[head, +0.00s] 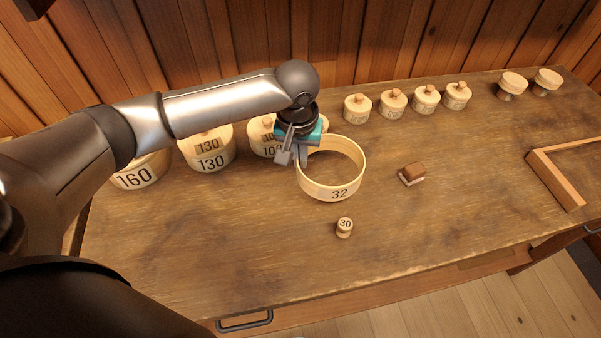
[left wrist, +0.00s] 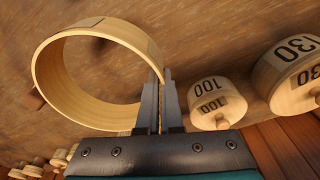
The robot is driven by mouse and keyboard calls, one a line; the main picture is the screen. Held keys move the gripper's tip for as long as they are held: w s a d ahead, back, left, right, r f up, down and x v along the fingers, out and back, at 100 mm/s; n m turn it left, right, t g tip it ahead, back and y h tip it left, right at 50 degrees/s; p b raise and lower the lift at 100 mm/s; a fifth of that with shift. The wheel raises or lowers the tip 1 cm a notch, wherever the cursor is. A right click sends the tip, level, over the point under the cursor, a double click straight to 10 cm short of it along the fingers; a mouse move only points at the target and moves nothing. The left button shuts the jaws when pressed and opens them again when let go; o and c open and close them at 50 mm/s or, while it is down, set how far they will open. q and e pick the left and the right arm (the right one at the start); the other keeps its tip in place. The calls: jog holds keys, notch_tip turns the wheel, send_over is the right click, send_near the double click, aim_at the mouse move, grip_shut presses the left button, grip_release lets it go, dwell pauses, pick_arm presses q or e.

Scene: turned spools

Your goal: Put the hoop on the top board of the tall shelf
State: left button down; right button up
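The hoop (head: 333,184) is a pale wooden ring marked 32, open through the middle, above or on the workbench; I cannot tell whether it touches the wood. My left gripper (head: 301,158) is at the hoop's left rim. In the left wrist view the fingers (left wrist: 162,100) are closed about the wall of the hoop (left wrist: 50,79), one on each side. The tall shelf is not in view. My right gripper is not in view.
Lidded round boxes marked 160 (head: 135,177), 130 (head: 210,160) and 100 (head: 268,150) stand behind and left. Several small knobbed boxes (head: 393,104) line the back. A small spool marked 30 (head: 345,229), a brown block (head: 413,173) and a wooden frame (head: 556,180) are nearby. The front middle is mostly clear.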

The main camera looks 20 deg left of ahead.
pick_arm(q)
jog(key=shift+f+b, duration=0.5)
jog(key=shift+f, duration=1.8)
jog(key=shift+f, duration=0.1)
jog(key=c, duration=1.1)
grip_release()
